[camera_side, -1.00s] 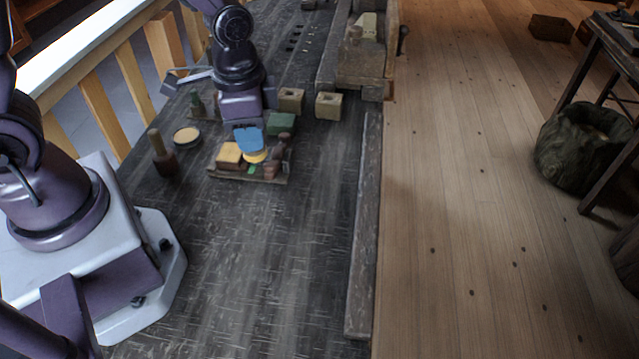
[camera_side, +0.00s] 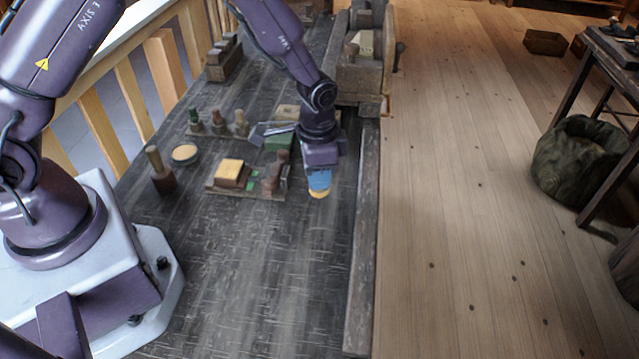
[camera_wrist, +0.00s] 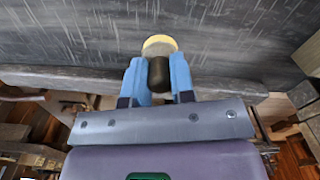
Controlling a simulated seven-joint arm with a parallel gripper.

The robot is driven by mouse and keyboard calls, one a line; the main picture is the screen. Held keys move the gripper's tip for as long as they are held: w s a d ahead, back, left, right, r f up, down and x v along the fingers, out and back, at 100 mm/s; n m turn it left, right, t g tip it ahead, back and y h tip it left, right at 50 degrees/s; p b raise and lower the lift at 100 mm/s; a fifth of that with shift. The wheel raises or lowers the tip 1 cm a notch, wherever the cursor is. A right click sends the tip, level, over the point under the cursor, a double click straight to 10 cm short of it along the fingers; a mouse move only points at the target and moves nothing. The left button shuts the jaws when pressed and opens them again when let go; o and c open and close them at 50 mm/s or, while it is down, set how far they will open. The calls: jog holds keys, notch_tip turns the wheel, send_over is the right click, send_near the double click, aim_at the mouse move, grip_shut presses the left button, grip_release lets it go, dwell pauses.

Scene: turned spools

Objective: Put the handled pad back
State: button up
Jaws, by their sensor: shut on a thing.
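My gripper (camera_side: 319,178) has blue fingers and is shut on the handled pad (camera_side: 318,195). The pad's yellow face shows below the fingertips, clear of the tray, to its right over the dark bench. I cannot tell its exact height. In the wrist view the fingers (camera_wrist: 158,78) sit on both sides of the pad's dark handle, with the pale yellow round pad (camera_wrist: 159,43) beyond the tips. A low wooden tray (camera_side: 245,194) to the left holds a yellow-topped block (camera_side: 230,171), small green pieces and brown turned pieces.
A round tin (camera_side: 185,154) and a dark mallet-like piece (camera_side: 161,175) stand left of the tray. Behind are a rack with several small spools (camera_side: 219,122), a green block (camera_side: 278,142) and a wooden vise-like fixture (camera_side: 362,75). The front bench is clear.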

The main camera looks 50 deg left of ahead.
jog(key=shift+w+f, duration=0.15)
jog(key=shift+f, duration=1.55)
jog(key=shift+f, duration=0.2)
jog(key=o, duration=0.8)
jog(key=shift+o, duration=0.2)
jog(key=shift+r, duration=0.1)
